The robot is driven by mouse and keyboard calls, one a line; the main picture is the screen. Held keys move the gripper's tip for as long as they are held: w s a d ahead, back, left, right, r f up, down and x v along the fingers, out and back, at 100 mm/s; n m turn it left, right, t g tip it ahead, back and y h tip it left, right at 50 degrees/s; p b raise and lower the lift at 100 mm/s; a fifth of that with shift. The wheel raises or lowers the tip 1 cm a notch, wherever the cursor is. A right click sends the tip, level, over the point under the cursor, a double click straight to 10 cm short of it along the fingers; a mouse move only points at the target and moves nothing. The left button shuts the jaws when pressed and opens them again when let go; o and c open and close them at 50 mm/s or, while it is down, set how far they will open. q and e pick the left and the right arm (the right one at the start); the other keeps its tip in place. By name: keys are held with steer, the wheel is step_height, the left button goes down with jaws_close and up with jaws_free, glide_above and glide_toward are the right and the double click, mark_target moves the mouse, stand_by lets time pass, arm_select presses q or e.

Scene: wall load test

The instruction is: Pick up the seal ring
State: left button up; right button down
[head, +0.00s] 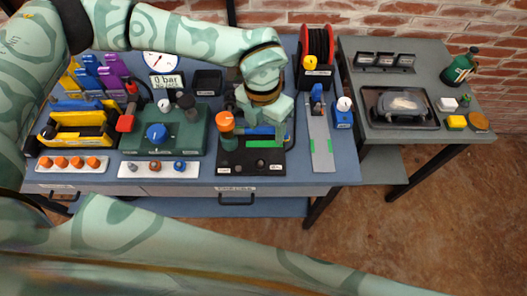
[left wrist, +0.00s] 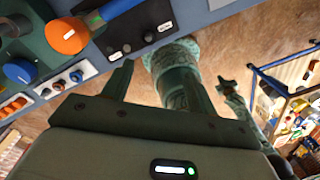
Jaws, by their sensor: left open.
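I cannot make out with certainty which small part is the seal ring. A white strip (head: 158,168) at the bench front holds a grey, an orange and a blue small round part; it also shows in the left wrist view (left wrist: 66,82). My left gripper (head: 262,130) is above the black block (head: 236,182) with an orange knob (head: 225,121), right of that strip. In the left wrist view its two fingers (left wrist: 158,68) are apart with nothing held between them. A green forked end (left wrist: 228,88), perhaps my right gripper, shows there; its jaws are unclear.
Left on the bench are a yellow toolbox (head: 78,128), a strip of orange knobs (head: 70,164) and a green block with a blue knob (head: 180,135). A hose reel (head: 316,48) and grey plate (head: 319,135) stand right. A grey side table (head: 400,128) adjoins.

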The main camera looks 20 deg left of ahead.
arm_select(q)
steer(key=w+a+f, duration=0.1)
steer(key=a+f, duration=0.1)
steer(key=b, duration=0.1)
glide_above(261, 161)
steer(key=shift+y, duration=0.4)
steer(key=f, duration=0.5)
steer(key=w+f, duration=0.1)
steer(key=f, duration=0.2)
steer(key=shift+a+f, duration=0.15)
steer(key=shift+f, duration=0.05)
steer(key=f, duration=0.1)
steer(key=f+b, duration=0.1)
steer(key=f, duration=0.2)
steer(key=shift+s+d+f, duration=0.2)
steer(key=shift+s+f, duration=0.2)
steer(key=shift+f, duration=0.4)
steer(key=c, duration=1)
arm_select(e)
steer(key=shift+s+f, duration=0.25)
steer(key=shift+f, duration=0.35)
steer(key=shift+s+f, duration=0.2)
steer(key=shift+f, duration=0.4)
